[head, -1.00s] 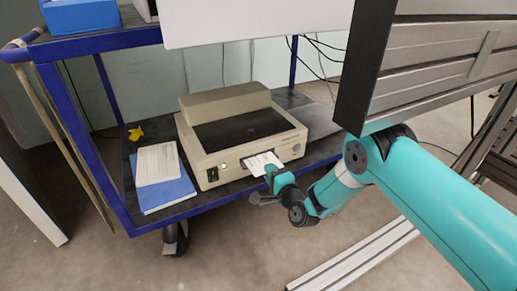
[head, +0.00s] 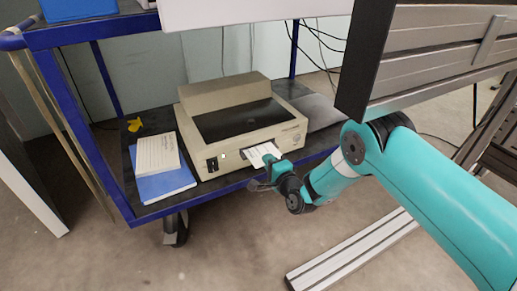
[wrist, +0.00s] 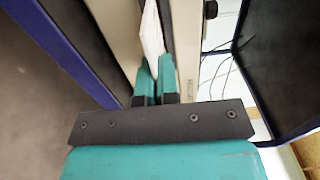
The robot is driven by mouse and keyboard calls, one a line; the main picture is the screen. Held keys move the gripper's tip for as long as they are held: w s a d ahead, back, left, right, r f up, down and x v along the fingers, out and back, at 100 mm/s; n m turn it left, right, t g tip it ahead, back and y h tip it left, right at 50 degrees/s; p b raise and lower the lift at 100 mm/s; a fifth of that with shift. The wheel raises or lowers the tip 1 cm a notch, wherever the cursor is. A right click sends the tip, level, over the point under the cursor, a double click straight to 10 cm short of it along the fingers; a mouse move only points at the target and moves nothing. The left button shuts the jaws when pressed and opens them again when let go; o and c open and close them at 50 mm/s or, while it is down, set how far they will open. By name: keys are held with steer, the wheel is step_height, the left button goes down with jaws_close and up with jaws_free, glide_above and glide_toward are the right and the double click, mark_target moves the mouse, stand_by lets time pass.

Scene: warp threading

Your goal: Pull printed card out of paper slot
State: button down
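The printer (head: 225,115) is a beige box with a dark top on the cart's lower shelf. A white printed card (head: 262,150) sticks out of the paper slot in the printer's front; its inner end is at or inside the slot, and I cannot tell how deep. My gripper (head: 273,161) is in front of the slot at the card's outer end. In the wrist view the two teal fingers (wrist: 155,76) are close together, with the white card (wrist: 152,32) between their tips. The gripper looks shut on the card.
A blue folder (head: 165,185) with a paper stack (head: 157,154) on it lies left of the printer. A small yellow object (head: 134,125) is behind them. The shelf's blue front edge (head: 210,191) runs below my gripper. Open floor lies in front.

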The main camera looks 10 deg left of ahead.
steer(key=p+v, duration=0.3)
steer(key=v, duration=0.4)
steer(key=shift+d+r, duration=0.15)
stand_by(0.5)
steer(key=p, duration=0.4)
steer(key=shift+s+d, duration=0.2)
steer(key=shift+s, duration=0.1)
steer(key=p+v, duration=0.1)
steer(key=p, duration=0.5)
steer(key=shift+s+d, duration=0.2)
steer(key=shift+s, duration=0.15)
steer(key=shift+p+v, duration=1.25)
steer(key=shift+p, duration=0.55)
